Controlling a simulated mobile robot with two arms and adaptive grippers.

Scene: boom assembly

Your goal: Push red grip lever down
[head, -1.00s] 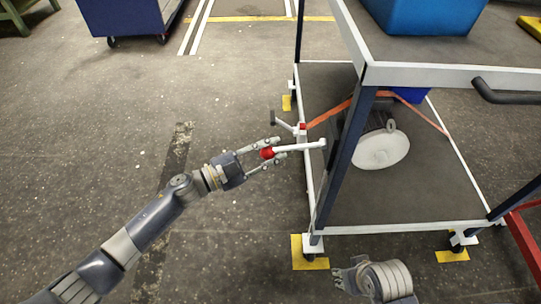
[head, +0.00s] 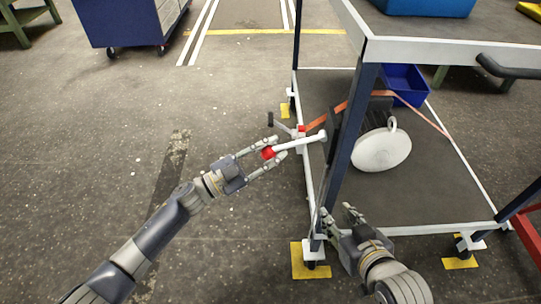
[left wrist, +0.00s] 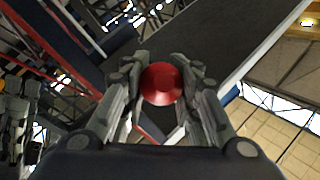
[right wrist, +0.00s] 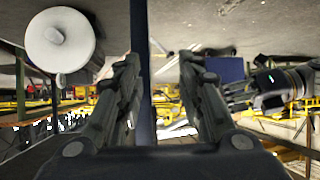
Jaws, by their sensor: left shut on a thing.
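The red grip lever is a white rod (head: 301,141) with a red knob (head: 268,153) at its left end, beside the left edge of the cart. The rod slopes slightly up to the right. My left gripper (head: 277,149) is shut on the knob, with a finger on either side. The left wrist view shows the knob (left wrist: 161,84) between the fingers. My right gripper (head: 338,212) is open and empty near the cart's front left corner post. In the right wrist view, its fingers (right wrist: 158,62) are apart, with a dark post behind the gap.
The cart's lower shelf (head: 400,200) holds a white round object (head: 382,150), a blue bin (head: 407,84) and an orange strap (head: 432,119). A dark upright post (head: 352,140) stands right of the lever. A black-handled bar (head: 278,125) lies just beyond it.

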